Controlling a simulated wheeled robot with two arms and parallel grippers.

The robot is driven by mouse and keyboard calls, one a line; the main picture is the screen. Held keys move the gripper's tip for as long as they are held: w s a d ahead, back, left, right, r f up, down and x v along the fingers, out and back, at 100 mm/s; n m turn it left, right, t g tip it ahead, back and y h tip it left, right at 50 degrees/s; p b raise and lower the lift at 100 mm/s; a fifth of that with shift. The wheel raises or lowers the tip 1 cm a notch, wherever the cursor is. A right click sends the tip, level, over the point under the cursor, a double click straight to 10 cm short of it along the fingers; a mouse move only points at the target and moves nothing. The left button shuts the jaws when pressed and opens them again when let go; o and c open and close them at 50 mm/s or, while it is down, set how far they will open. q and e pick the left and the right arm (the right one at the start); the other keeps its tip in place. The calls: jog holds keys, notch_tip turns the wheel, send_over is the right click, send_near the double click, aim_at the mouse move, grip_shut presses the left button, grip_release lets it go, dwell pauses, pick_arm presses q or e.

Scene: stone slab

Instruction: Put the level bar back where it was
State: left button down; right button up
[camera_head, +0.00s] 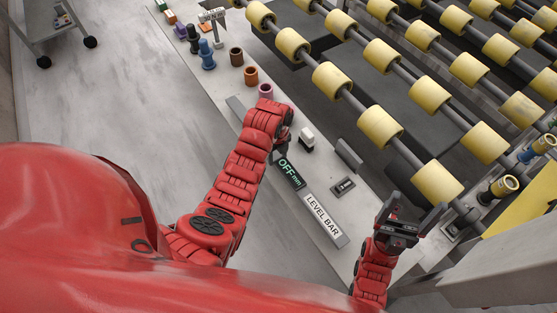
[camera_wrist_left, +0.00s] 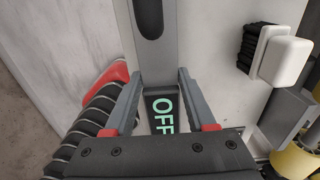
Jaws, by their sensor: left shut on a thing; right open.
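The level bar (camera_head: 322,216) is a long grey bar with a white LEVEL BAR label and a dark display reading OFF. It lies diagonally along the bench edge in the head view. My left gripper (camera_head: 283,147) is shut on it beside the display, hiding part of its middle. In the left wrist view the bar (camera_wrist_left: 160,64) runs between the two fingers (camera_wrist_left: 160,78), with a dark slot above the display. I cannot tell whether it touches the bench. My right gripper (camera_head: 418,207) is open and empty, right of the bar's labelled end.
Yellow rollers (camera_head: 378,124) on dark shafts fill the right side. A white-topped block (camera_head: 307,137) and a small metal plate (camera_head: 343,187) are close to the bar. Coloured cylinders (camera_head: 250,76) stand further up the bench.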

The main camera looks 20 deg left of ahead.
aim_at(277, 158)
pick_arm(q)
jog(key=shift+f, duration=0.3)
notch_tip(277, 158, down, 2)
jog(key=shift+f+p, duration=0.25)
jog(key=shift+p, duration=0.5)
jog(key=shift+f, duration=0.2)
jog(key=shift+f, duration=0.1)
jog(key=shift+f+b, duration=0.1)
jog(key=shift+b, duration=0.2)
jog(key=shift+c, duration=1.1)
grip_release()
jog(key=shift+r, duration=0.25)
